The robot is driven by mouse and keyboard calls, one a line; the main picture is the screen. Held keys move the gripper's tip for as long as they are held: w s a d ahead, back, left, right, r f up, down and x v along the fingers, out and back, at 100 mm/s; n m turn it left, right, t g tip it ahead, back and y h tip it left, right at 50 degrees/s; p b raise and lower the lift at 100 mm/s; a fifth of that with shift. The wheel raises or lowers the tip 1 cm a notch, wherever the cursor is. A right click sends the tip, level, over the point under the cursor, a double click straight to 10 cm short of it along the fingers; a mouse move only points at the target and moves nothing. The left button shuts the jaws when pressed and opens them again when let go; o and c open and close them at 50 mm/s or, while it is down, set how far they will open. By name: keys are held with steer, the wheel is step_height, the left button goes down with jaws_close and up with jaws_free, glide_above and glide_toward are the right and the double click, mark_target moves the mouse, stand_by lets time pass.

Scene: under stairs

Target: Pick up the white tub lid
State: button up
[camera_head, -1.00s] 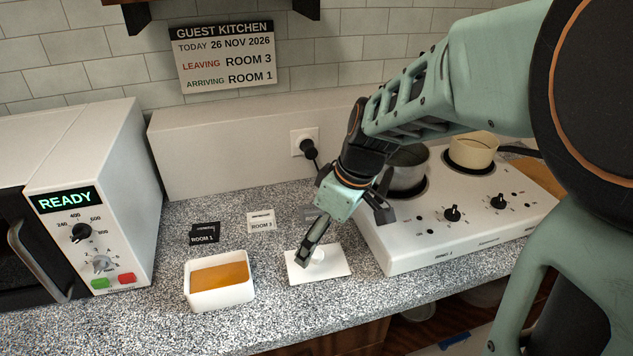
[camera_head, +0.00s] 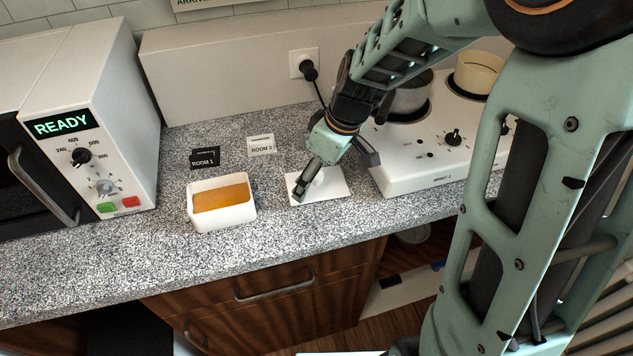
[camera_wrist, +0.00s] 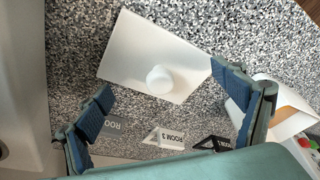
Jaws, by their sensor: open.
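The white tub lid (camera_head: 330,191) is a flat rectangle with a round knob, lying on the speckled counter. It also shows in the wrist view (camera_wrist: 135,50), with the knob near its lower edge. My gripper (camera_head: 335,174) is over the lid, pointing down, with its fingers spread and nothing between them. In the wrist view my gripper (camera_wrist: 164,92) has one blue-padded finger on each side, with the knob between them in the picture. The fingers partly cover the lid in the head view. I cannot tell the exact height above it.
A white tub (camera_head: 224,219) with orange contents stands left of the lid. A black ROOM 1 card (camera_head: 204,162) and a white ROOM 3 card (camera_head: 261,148) stand behind. The microwave (camera_head: 120,130) is at left, the hob (camera_head: 420,178) close at right.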

steer(key=shift+s+d, duration=0.1)
steer(key=c, duration=2)
steer(key=shift+s+f, duration=0.1)
steer(key=shift+f, duration=0.05)
steer(key=shift+c, duration=0.7)
